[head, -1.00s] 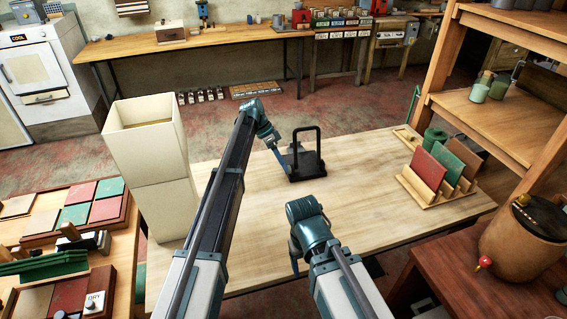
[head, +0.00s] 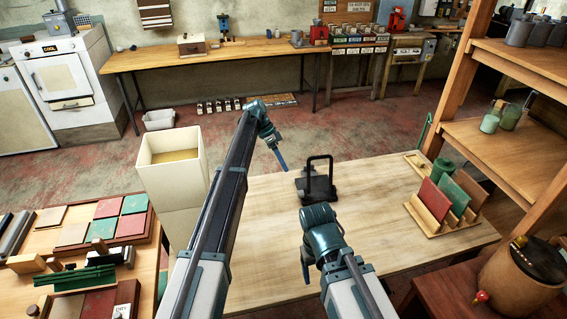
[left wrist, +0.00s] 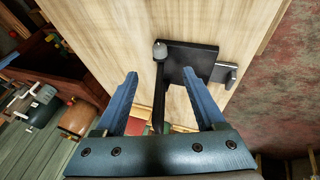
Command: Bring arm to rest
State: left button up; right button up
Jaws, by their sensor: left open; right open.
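My left gripper (head: 281,160) is open and empty, raised over the far side of the wooden table, up and left of a black stand with a looped handle (head: 317,182). In the left wrist view, the two blue fingers (left wrist: 160,74) are spread apart. The stand's black base (left wrist: 190,62) shows beyond them, and a dark bar of it appears between the fingers; I see no contact. My right gripper (head: 306,268) points down over the near part of the table, mostly hidden by its own wrist. It holds nothing that I can see.
The wooden table (head: 395,225) has clear room around the stand. A rack with coloured boards (head: 445,195) stands at its right. A tall cream bin (head: 172,178) is left of my left arm. A side table with tiles (head: 75,235) is at left, wooden shelving (head: 505,105) at right.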

pick_arm(q)
jog(key=s+f+n+t+y, duration=0.1)
jog(key=s+n+y, duration=0.2)
jog(key=s, duration=1.8)
jog(key=s+d+f+n+t+y, duration=0.1)
jog(key=s+n+y, duration=0.2)
jog(key=s, duration=1.8)
jog(key=n, duration=0.4)
jog(key=shift+s+f+y, duration=0.35)
jog(key=shift+s+y, duration=0.05)
jog(key=shift+d, duration=0.1)
